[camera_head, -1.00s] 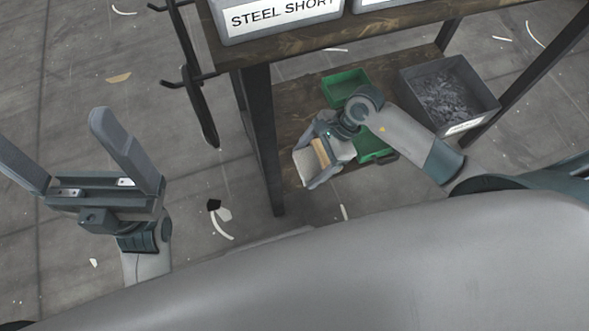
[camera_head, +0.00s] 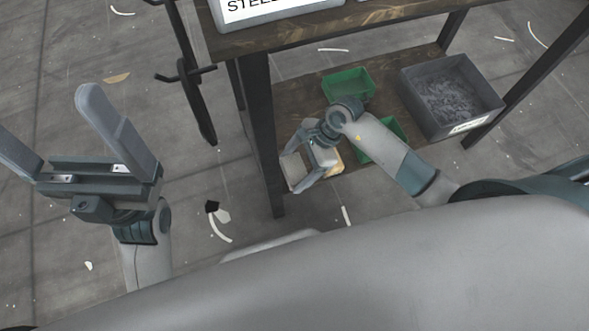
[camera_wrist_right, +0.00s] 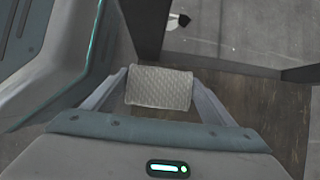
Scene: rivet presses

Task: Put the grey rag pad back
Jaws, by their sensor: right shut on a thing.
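The grey rag pad (camera_wrist_right: 160,87) is a light, textured rectangle between the two fingers of my right gripper in the right wrist view. In the head view the pad (camera_head: 292,171) shows as a pale patch at the fingertips. My right gripper (camera_head: 296,168) is shut on it, over the near left part of the low wooden shelf (camera_head: 295,97). I cannot tell whether the pad touches the shelf. My left gripper (camera_head: 48,118) is open and empty above the floor at the left.
Two green bins, one farther back (camera_head: 348,84) and one (camera_head: 383,143) partly behind my right arm, stand on the low shelf. A grey bin (camera_head: 450,95) of metal pieces stands right. A dark table leg (camera_head: 262,140) rises close left of my right gripper. A pale tan thing (camera_head: 334,160) shows beside it.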

